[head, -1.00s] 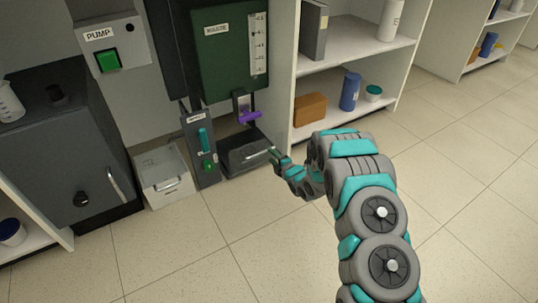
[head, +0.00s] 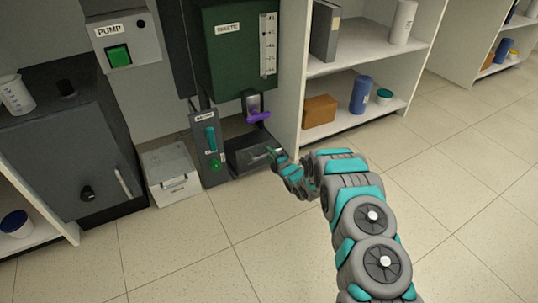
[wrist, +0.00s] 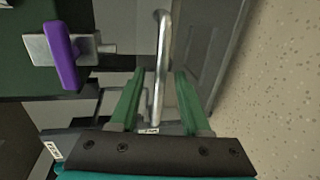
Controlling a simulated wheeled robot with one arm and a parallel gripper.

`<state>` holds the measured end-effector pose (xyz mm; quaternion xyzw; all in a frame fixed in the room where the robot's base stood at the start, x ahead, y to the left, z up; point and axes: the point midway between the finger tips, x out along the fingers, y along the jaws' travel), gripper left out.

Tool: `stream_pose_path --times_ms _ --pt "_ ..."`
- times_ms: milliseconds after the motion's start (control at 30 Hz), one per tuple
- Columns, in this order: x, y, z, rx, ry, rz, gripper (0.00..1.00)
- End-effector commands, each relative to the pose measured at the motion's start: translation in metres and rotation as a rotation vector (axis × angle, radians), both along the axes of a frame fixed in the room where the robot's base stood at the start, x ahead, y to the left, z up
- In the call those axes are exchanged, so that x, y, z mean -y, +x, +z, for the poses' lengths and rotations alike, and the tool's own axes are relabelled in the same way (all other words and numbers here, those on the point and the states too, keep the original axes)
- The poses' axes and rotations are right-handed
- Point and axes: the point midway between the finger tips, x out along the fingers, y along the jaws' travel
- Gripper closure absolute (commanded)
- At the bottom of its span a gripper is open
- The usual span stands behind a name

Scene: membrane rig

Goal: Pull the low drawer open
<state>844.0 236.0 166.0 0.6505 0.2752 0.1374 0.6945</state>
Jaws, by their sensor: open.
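The low drawer (head: 246,156) is a dark box at floor level, under the green waste tank. My gripper (head: 271,153) is at its front right side in the head view and hides part of it. In the wrist view a silver bar handle (wrist: 161,50) runs lengthwise between the two green fingers of my gripper (wrist: 158,75). The fingers are apart on either side of the bar, with a visible gap to each. The drawer appears shut, though my gripper covers part of its front.
A purple valve lever (head: 257,117) sticks out just above the drawer; the wrist view shows it left of the fingers. A grey panel with a teal lever (head: 211,139) stands left of the drawer. The shelf unit (head: 365,122) is close on the right. The floor in front is clear.

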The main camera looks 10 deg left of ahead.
Motion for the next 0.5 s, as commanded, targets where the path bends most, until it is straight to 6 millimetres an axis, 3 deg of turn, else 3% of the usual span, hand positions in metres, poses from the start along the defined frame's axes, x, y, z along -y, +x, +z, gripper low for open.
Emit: stream_pose_path --times_ms 367,500 --pt "-0.0039 0.0066 -0.0012 -0.001 -0.001 -0.001 0.53" --pt "-0.0037 0.0064 -0.0014 -0.001 -0.001 -0.001 0.68"
